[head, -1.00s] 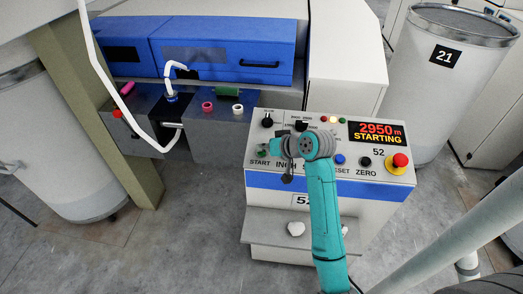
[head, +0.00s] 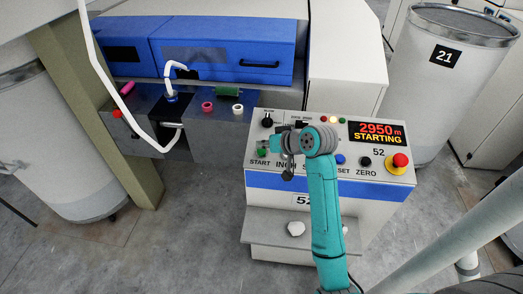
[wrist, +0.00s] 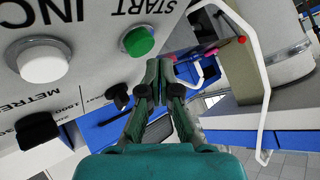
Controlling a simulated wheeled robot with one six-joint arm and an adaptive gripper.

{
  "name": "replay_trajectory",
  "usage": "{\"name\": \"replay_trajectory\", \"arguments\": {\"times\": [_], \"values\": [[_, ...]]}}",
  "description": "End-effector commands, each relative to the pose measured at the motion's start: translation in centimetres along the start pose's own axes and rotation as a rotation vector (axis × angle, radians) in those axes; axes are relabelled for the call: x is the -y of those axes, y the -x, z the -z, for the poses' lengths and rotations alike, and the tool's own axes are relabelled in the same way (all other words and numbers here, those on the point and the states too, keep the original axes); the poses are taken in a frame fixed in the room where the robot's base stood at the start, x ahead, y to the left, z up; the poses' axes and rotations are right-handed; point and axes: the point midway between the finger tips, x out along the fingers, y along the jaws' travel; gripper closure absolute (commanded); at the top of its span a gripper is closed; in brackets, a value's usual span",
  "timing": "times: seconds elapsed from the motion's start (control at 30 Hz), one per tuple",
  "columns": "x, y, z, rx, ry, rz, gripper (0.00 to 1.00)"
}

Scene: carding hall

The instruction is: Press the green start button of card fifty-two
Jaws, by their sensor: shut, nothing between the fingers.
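The green start button (wrist: 139,41) shows whole in the wrist view, with the START label beside it. In the head view the green start button (head: 262,152) is small, at the left of the control panel (head: 378,178) marked 52. My gripper (head: 272,142) is shut and empty close to the button, just in from the panel's left edge. In the wrist view its fingertips (wrist: 156,68) lie beside the button in the picture, not over its face. The gap in depth is hard to judge. The display (head: 377,132) reads 2950 m STARTING.
The white inch button (wrist: 44,60) and dark knobs (wrist: 38,132) are near my fingers. A blue button (head: 340,159), a black button (head: 365,161) and a red emergency stop (head: 400,160) sit to the right. A can marked 21 (head: 450,80) stands beyond.

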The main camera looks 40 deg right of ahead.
Motion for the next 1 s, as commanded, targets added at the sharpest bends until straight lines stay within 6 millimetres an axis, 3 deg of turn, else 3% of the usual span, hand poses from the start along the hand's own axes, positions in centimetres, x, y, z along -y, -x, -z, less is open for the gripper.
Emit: {"name": "replay_trajectory", "arguments": {"times": [0.53, 1.0], "values": [[2.2, 3.0, 2.3, -0.002, 0.002, 0.001, 1.0], [2.5, 3.4, 2.5, 0.0, 0.0, 0.0, 1.0]]}}
